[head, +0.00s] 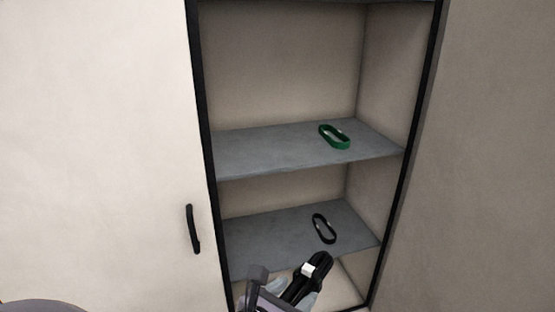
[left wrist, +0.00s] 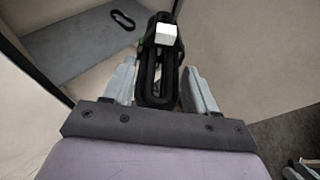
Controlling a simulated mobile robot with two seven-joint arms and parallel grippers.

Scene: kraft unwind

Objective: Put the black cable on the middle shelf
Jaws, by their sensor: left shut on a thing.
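My left gripper (head: 296,291) is shut on a looped black cable (head: 318,268) with a white tag, in front of the open cabinet's lower part. In the left wrist view, the cable (left wrist: 152,78) stands lengthwise between the two grey fingers of the gripper (left wrist: 158,84) and sticks out beyond them. A grey shelf (head: 265,150) in the cabinet bears a green looped cable (head: 346,142). The grey shelf below it (head: 262,239) bears another black looped cable (head: 330,236). The right gripper is not in view.
A pale cabinet door with a black handle (head: 193,229) is on the left. Black frame edges (head: 397,190) bound the opening on both sides. Both shelves have free room left of their cables. The pale cabinet bottom (head: 337,293) shows below the lower shelf.

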